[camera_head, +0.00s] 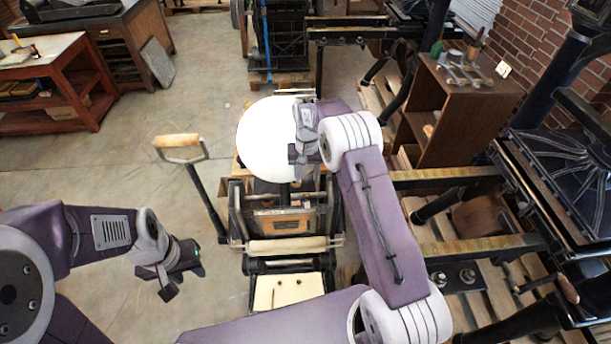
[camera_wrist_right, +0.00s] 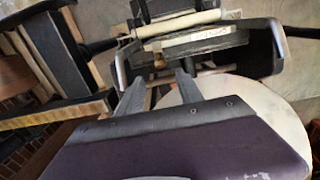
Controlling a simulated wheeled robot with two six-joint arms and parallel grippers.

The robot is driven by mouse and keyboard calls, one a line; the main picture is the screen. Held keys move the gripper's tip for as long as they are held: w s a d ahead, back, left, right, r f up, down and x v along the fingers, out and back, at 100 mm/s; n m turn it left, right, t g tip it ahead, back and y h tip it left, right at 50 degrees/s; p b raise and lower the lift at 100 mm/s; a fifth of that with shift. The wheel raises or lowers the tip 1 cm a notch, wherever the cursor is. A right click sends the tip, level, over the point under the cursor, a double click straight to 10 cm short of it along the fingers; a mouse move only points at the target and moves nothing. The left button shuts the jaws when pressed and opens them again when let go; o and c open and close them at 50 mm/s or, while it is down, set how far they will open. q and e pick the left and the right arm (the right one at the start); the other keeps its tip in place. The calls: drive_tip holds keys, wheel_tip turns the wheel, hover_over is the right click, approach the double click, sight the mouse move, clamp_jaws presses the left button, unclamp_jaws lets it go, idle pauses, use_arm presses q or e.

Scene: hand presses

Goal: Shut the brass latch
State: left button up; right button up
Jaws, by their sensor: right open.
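I cannot make out a brass latch for certain in either view. A small black hand press (camera_head: 283,225) with a round white disc (camera_head: 258,140) stands in the middle of the head view. The press also shows upside down in the right wrist view (camera_wrist_right: 205,45), with its disc (camera_wrist_right: 272,105) at the right. My right gripper (camera_head: 300,165) is over the disc, pointing down, and hides part of it. In the right wrist view its two fingers (camera_wrist_right: 160,88) are apart, with nothing between them. My left gripper (camera_head: 172,280) hangs at the lower left, away from the press; its jaw opening is unclear.
A lever with a wooden handle (camera_head: 180,146) rises left of the press. Larger black presses on pallets stand at right, with a brown cabinet (camera_head: 450,105) holding small tools. A red-brown bench (camera_head: 55,85) is at upper left. The floor at left is clear.

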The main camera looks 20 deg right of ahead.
sight(307, 201)
drive_tip(key=shift+f, duration=0.15)
wheel_tip(307, 201, down, 8)
drive_tip(key=p, duration=0.3)
drive_tip(key=shift+w+f, duration=0.1)
drive_tip(key=shift+f, duration=0.35)
clamp_jaws()
